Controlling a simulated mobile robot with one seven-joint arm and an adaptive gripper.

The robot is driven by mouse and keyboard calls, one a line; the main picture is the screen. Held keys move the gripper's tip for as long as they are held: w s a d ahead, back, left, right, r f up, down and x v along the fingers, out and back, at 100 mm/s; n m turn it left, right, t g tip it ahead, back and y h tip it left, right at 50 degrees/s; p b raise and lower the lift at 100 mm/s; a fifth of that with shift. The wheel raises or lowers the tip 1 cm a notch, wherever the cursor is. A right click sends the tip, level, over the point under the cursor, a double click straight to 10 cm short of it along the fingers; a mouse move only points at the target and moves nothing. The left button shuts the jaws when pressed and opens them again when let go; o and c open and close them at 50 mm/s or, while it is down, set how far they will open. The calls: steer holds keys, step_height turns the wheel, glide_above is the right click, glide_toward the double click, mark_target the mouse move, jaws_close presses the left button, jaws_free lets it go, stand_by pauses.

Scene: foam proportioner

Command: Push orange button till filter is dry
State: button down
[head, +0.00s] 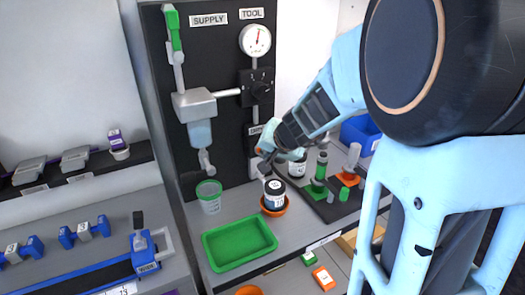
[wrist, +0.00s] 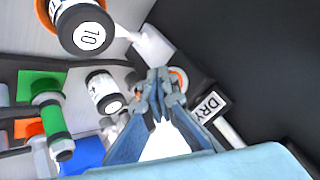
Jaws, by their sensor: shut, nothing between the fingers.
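My gripper (head: 263,160) is shut and empty, its tips close to the lower right of the dark panel (head: 226,95). In the wrist view my gripper (wrist: 160,85) has its closed tips in front of an orange round part (wrist: 181,78), probably the orange button. The tips hide much of it, and I cannot tell whether they touch it. A white label reading DRY (wrist: 211,103) is just right of it. In the head view the button is hidden behind the gripper. A translucent blue bowl (head: 200,134), possibly the filter, hangs under a grey block on the panel; its dryness is unclear.
A black-capped jar (head: 274,194) in an orange dish stands below my gripper; it shows in the wrist view (wrist: 82,28). A green tray (head: 240,243) and a green-rimmed cup (head: 209,195) are left.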

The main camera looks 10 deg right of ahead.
steer(key=shift+s+d+b, duration=0.2)
steer(key=shift+s+b, duration=0.15)
steer(key=shift+s, duration=0.4)
steer(key=shift+s+d+b, duration=0.2)
steer(key=shift+s+b, duration=0.1)
steer(key=shift+s, duration=0.5)
steer(key=shift+s+d+b, duration=0.25)
steer(key=shift+s, duration=0.55)
steer(key=shift+s+d+b, duration=0.2)
steer(key=shift+s+b, duration=0.1)
steer(key=shift+s, duration=0.5)
